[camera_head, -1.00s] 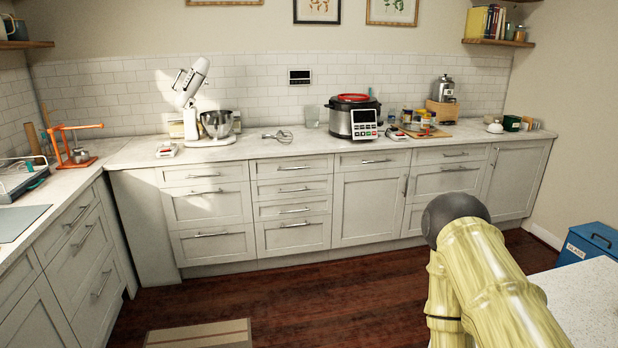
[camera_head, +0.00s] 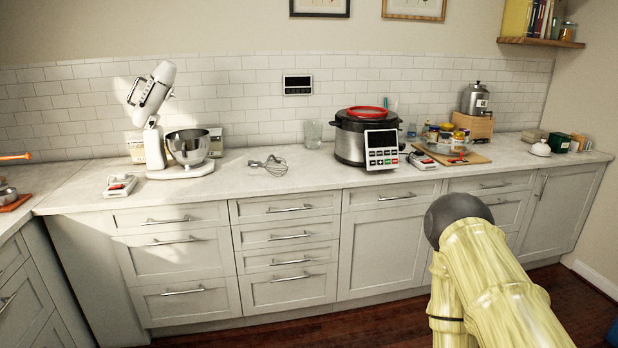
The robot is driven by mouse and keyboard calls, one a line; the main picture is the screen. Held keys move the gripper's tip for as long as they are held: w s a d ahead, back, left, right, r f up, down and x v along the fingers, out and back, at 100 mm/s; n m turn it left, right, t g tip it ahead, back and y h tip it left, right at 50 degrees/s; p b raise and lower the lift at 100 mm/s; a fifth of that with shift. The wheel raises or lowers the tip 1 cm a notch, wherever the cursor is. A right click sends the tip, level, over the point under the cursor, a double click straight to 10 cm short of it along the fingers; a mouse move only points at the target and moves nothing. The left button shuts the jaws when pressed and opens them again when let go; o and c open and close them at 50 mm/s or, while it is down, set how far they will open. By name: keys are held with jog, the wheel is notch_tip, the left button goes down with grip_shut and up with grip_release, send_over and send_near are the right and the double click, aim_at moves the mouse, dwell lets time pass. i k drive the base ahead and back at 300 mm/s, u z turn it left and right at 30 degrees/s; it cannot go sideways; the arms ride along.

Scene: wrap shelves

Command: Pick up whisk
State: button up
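The whisk (camera_head: 270,166) lies on the pale countertop (camera_head: 240,187), between the stand mixer and the pressure cooker. Its wire loops point to the right and its handle to the left. Nothing visible touches it. My arm, with a yellow bamboo-like surface and a dark rounded joint, shows at the lower right, well in front of the counter. My gripper is not in this view, so its state is hidden.
The stand mixer (camera_head: 152,110) with its steel bowl (camera_head: 190,148) stands left of the whisk. A drinking glass (camera_head: 313,133) and the pressure cooker (camera_head: 350,146) stand to the right. The counter in front of the whisk is clear. Drawers (camera_head: 285,235) face me below.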

aim_at(254, 165)
jog(key=i, duration=2.2)
jog(key=u, duration=2.9)
jog(key=k, duration=0.95)
jog(key=z, duration=0.5)
